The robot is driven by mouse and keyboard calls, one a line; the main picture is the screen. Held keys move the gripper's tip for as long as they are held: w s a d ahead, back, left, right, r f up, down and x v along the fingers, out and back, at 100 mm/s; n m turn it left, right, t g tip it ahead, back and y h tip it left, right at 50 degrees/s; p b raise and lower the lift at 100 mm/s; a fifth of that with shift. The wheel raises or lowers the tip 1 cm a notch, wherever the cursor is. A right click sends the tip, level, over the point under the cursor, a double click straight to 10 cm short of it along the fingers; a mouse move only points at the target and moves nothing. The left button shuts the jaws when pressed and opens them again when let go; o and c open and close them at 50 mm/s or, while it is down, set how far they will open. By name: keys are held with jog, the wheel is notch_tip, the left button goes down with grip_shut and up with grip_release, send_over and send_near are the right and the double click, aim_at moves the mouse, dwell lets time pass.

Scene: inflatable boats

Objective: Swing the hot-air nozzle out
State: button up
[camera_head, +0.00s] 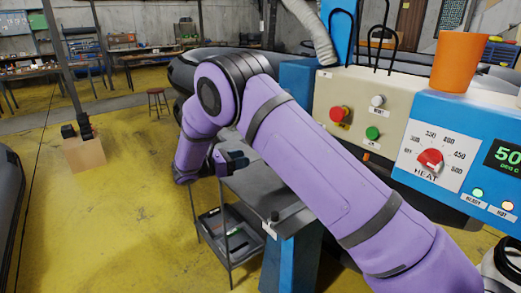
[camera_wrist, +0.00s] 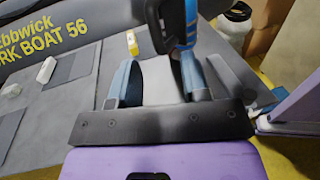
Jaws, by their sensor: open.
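My gripper (camera_head: 234,160) is at the end of my bent purple arm, over the grey worktop (camera_head: 262,196) of the blue machine. In the wrist view my gripper (camera_wrist: 158,68) has its two blue-padded fingers apart, with nothing clearly held between them. A dark and bright-blue upright part (camera_wrist: 190,28) shows close by at the top, near the right finger; I cannot tell whether it is the hot-air nozzle. In the head view no nozzle can be made out, and my arm hides part of the machine.
The machine's blue heat panel (camera_head: 421,188) and beige button panel (camera_head: 350,145) stand at right, with an orange cup (camera_head: 457,62) on top. A shelved cart (camera_head: 228,238) stands below the worktop. A lettered grey boat (camera_wrist: 62,28) lies beyond my gripper. Yellow floor at left is mostly clear.

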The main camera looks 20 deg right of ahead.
jog(key=w+d, duration=0.1)
jog(key=d, duration=0.5)
jog(key=w+d, duration=0.1)
jog(key=d, duration=0.3)
jog(key=shift+w+f, duration=0.3)
grip_shut()
